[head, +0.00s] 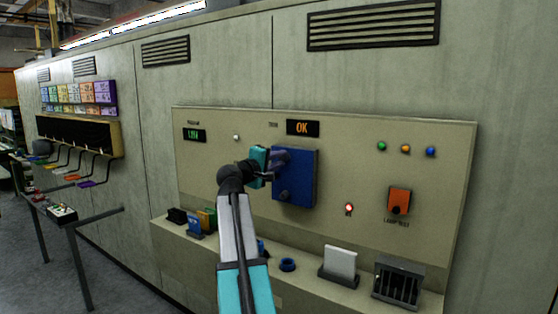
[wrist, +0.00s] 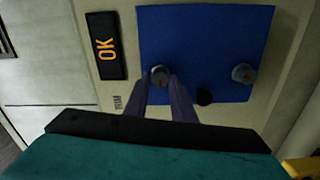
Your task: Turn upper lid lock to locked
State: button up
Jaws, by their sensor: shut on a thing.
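The blue lid (head: 297,183) is on the beige panel and looks closed. It also shows in the wrist view (wrist: 205,35), turned sideways. The upper lid lock is a grey round knob (wrist: 159,74) at the lid end nearest the OK sign. My gripper (wrist: 160,88) has its purple fingers closed on this knob. In the head view my gripper (head: 279,162) covers the upper lock. The lower lid lock (head: 284,196) is a similar knob, seen free in the wrist view (wrist: 242,73). A small red mark shows on the upper knob; I cannot read its setting.
An orange OK sign (head: 303,128) is above the lid. To the right are indicator lamps, a lit red lamp (head: 349,209) and an orange switch (head: 399,201). A ledge below holds a white block (head: 340,264) and a black cage (head: 398,282). A small black round part (wrist: 204,97) is beside the fingers.

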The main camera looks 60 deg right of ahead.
jog(key=o, duration=1.1)
jog(key=shift+c, duration=0.2)
jog(key=a+b, duration=0.2)
jog(key=a, duration=1.1)
jog(key=shift+a, duration=0.4)
